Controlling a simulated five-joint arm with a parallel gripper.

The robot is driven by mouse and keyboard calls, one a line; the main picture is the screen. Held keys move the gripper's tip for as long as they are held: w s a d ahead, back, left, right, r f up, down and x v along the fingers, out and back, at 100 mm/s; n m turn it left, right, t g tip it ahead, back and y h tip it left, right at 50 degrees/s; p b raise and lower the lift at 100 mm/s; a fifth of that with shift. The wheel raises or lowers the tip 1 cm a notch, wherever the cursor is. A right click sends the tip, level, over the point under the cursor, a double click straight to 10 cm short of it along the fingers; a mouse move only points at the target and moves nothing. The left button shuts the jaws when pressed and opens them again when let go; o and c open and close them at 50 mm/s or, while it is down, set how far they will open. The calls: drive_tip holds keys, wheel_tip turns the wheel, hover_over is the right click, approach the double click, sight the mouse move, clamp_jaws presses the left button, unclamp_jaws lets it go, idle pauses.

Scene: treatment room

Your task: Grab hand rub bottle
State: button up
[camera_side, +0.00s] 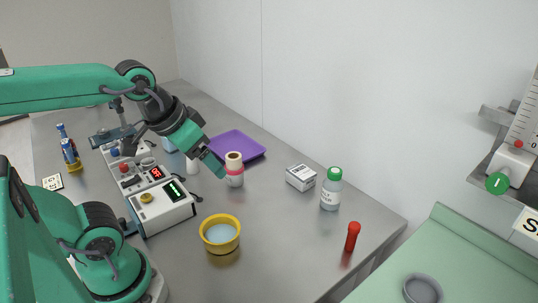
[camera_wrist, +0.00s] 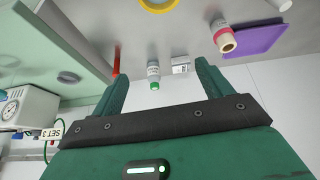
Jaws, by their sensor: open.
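A clear-white bottle with a green cap (camera_side: 331,190) stands upright on the grey table, right of a small carton; its label is too small to read. In the wrist view the bottle (camera_wrist: 153,70) appears beyond and between my fingers, apart from both. My gripper (camera_side: 214,166) is open and empty, above the table near a white cup-like item with a pink band (camera_side: 234,178), well left of the bottle. Both fingers of my gripper (camera_wrist: 160,72) show in the wrist view.
A white carton (camera_side: 300,178) stands just left of the bottle, and a red tube (camera_side: 352,237) stands to its front right. A yellow bowl (camera_side: 220,235), a purple tray (camera_side: 237,146) and a control box (camera_side: 162,207) are further left. The wall runs behind the table.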

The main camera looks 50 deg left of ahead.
drive_tip(key=w+a+r+n+g+y, duration=0.1)
drive_tip(key=w+a+n+g, duration=0.1)
drive_tip(key=w+a+n, duration=0.8)
drive_tip(key=w+a+r+n+g, duration=0.1)
drive_tip(key=w+a+r+n, duration=0.1)
drive_tip(key=w+a+n, duration=0.65)
drive_tip(key=s+a+f+n+g, duration=0.1)
drive_tip(key=a+f+n, duration=0.4)
drive_tip(key=a, duration=0.5)
drive_tip(key=s+a+f+n, duration=0.4)
drive_tip(key=a+f+n, duration=0.1)
drive_tip(key=a, duration=0.6)
drive_tip(key=s+a+f+n+g+h, duration=0.1)
drive_tip(key=a+f+n, duration=0.4)
drive_tip(key=a, duration=0.6)
drive_tip(key=shift+s+a+f+n+g, duration=0.1)
drive_tip(key=shift+s+f+n+g, duration=0.2)
drive_tip(key=shift+n, duration=0.4)
drive_tip(key=shift+s+a+f+n, duration=0.1)
drive_tip(key=shift+s+n, duration=0.3)
drive_tip(key=shift+n, duration=0.25)
drive_tip(key=shift+s+a+f+n, duration=0.3)
drive_tip(key=shift+a, duration=0.1)
drive_tip(key=shift+f, duration=1.35)
drive_tip(key=shift+f, duration=0.1)
